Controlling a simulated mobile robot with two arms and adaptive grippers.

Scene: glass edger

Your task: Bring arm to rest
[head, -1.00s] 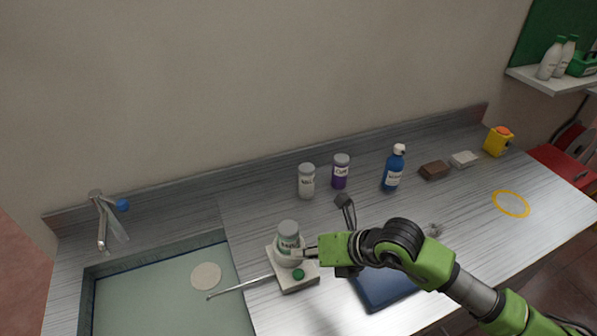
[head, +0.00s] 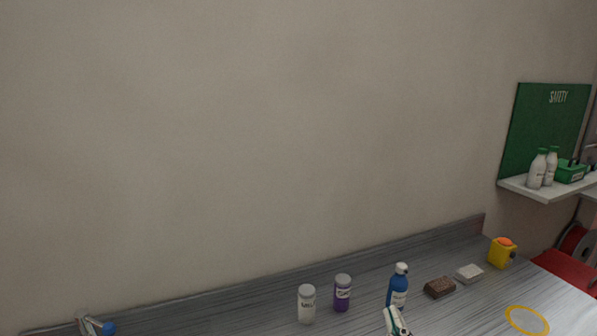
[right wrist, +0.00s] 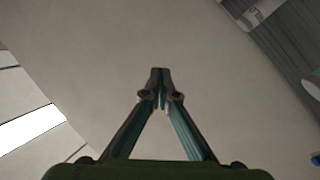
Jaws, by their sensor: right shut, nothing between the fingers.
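My left gripper is not in view.
On the grey worktop (head: 250,300) stand a white jar (head: 307,304), a purple jar (head: 342,293) and a blue bottle (head: 398,285). A brown block (head: 439,287), white block (head: 469,273), yellow container (head: 501,253) and yellow ring (head: 527,320) lie right. A shelf (head: 548,193) holds bottles.

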